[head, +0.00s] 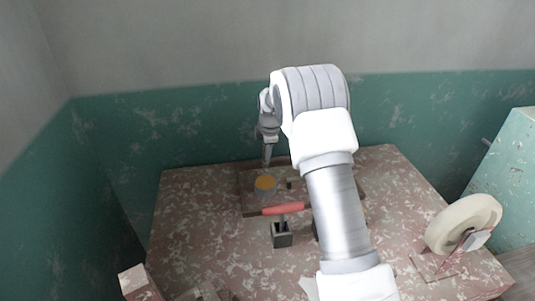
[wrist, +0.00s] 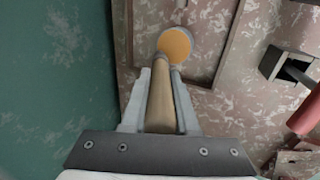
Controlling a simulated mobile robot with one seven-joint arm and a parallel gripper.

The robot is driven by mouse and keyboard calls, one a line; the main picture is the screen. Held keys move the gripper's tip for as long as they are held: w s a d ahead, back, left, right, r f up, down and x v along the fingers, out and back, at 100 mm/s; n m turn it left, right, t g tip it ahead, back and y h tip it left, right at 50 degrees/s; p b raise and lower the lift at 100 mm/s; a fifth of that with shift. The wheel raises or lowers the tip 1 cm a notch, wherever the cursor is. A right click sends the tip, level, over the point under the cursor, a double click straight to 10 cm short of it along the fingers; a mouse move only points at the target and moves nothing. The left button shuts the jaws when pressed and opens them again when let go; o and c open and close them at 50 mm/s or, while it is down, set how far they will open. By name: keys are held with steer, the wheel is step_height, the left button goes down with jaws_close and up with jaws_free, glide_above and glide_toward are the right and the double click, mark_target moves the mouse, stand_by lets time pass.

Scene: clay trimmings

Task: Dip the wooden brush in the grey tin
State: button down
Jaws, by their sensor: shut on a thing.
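The grey tin (head: 266,192) holds an orange-yellow surface and stands on the table near its back edge. In the wrist view the tin (wrist: 213,47) is just beyond my fingertips. My gripper (head: 268,153) is above the tin, pointing down. In the wrist view my gripper (wrist: 162,78) is shut on the wooden brush (wrist: 161,100), whose pale wooden length lies between the fingers. The brush's far end lines up with the near edge of the orange surface; its tip is hard to make out. In the head view it appears above the tin, apart from it.
A red-handled tool (head: 284,209) lies by a dark grey open block (head: 282,238) in front of the tin. A cream wheel (head: 462,222) stands at the table's right. Brick-like pieces (head: 138,281) are at front left. The left tabletop (head: 195,225) is clear.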

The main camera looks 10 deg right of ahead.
steer(key=shift+f+b, duration=1.55)
steer(key=shift+f, duration=1.45)
steer(key=shift+f+b, duration=0.5)
steer(key=shift+f, duration=0.1)
steer(key=shift+r, duration=0.1)
steer(key=shift+r+p, duration=1.9)
steer(key=shift+r, duration=1.6)
